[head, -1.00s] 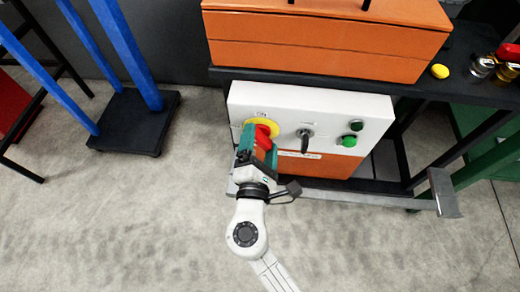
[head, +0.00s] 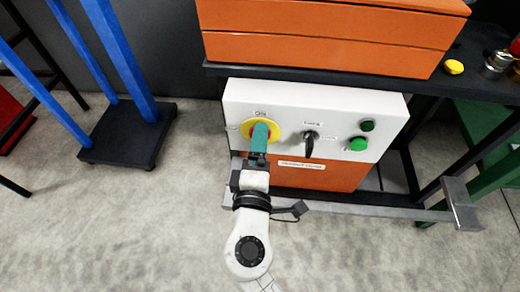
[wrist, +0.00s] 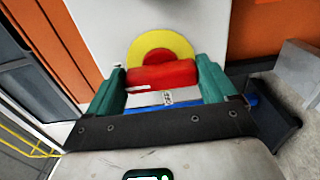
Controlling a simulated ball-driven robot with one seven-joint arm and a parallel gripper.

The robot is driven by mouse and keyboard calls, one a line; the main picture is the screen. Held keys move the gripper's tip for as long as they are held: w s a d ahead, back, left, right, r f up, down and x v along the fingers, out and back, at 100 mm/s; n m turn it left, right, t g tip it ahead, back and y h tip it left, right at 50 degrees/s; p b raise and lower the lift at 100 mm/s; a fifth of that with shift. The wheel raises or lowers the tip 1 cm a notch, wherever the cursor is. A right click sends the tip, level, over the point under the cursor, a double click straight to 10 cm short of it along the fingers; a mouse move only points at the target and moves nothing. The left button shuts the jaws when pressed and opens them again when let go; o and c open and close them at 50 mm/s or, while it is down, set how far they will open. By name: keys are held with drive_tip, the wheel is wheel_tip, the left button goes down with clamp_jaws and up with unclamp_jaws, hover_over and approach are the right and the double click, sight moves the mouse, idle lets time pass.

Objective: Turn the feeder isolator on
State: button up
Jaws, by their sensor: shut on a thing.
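The feeder isolator is a red rotary handle (wrist: 163,76) on a yellow disc (head: 276,126), at the left of a white control panel (head: 330,104). The yellow disc also shows in the wrist view (wrist: 183,44). My gripper (head: 260,138) reaches the handle from the front, and its green fingers cover most of it in the head view. In the wrist view my gripper (wrist: 162,88) has one green finger at each side of the handle, shut on it. A label above the disc appears to read ON. I cannot tell exactly where the handle points.
A black selector (head: 309,143), a dark green button (head: 367,126) and a bright green button (head: 358,144) sit right of the isolator. Orange drawers (head: 320,40) stand above the panel. A blue-post stand (head: 128,135) is at left. The floor in front is clear.

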drive_tip(key=shift+w+d+r, duration=0.1)
drive_tip(key=shift+w+d, duration=0.05)
drive_tip(key=o, duration=0.8)
drive_tip(key=shift+o, duration=0.2)
drive_tip(key=s+p, duration=0.1)
drive_tip(key=s, duration=0.9)
drive_tip(key=shift+s+a, duration=0.2)
drive_tip(key=shift+s, duration=0.2)
